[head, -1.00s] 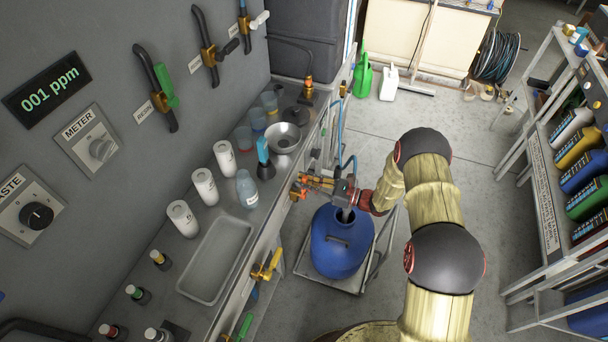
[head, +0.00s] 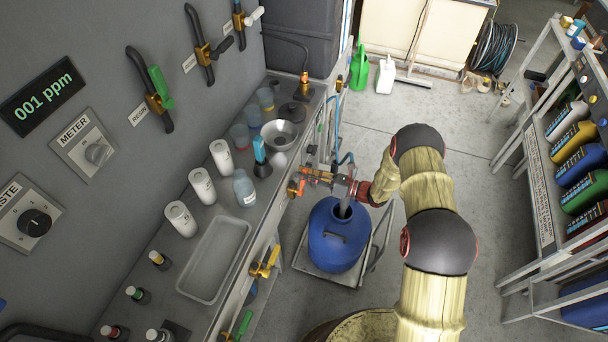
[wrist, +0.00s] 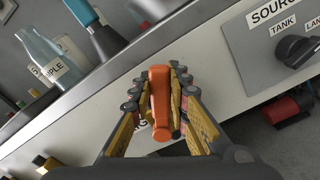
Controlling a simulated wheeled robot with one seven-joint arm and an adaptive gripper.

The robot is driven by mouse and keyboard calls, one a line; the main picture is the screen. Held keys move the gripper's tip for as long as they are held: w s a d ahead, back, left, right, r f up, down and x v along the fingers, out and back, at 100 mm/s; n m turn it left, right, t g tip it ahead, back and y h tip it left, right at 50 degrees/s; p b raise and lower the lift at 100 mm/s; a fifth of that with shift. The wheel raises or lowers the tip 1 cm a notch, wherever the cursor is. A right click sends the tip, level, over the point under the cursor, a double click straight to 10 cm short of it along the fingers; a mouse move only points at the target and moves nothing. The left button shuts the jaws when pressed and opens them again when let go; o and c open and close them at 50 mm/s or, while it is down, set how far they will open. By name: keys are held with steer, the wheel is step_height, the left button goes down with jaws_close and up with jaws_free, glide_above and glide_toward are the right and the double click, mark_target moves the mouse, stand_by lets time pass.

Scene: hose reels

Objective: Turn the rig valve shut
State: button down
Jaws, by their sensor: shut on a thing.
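An orange valve handle (wrist: 160,108) stands between my fingers in the wrist view, pointing along them. My gripper (wrist: 158,80) is shut on it, with a finger on each side. In the head view my gripper (head: 314,176) is at the front face of the grey counter, beside the orange valve (head: 295,188). A label on the panel behind the handle is mostly hidden by the fingers, so I cannot read it whole. The valve's body is also hidden in the wrist view.
A blue drum (head: 338,238) stands on a low cart below my gripper. A yellow-handled valve (head: 265,263) is farther along the counter front. A black source knob (wrist: 298,50) is right of the handle.

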steer(key=c, duration=1.7)
jaws_free()
steer(key=v, duration=1.2)
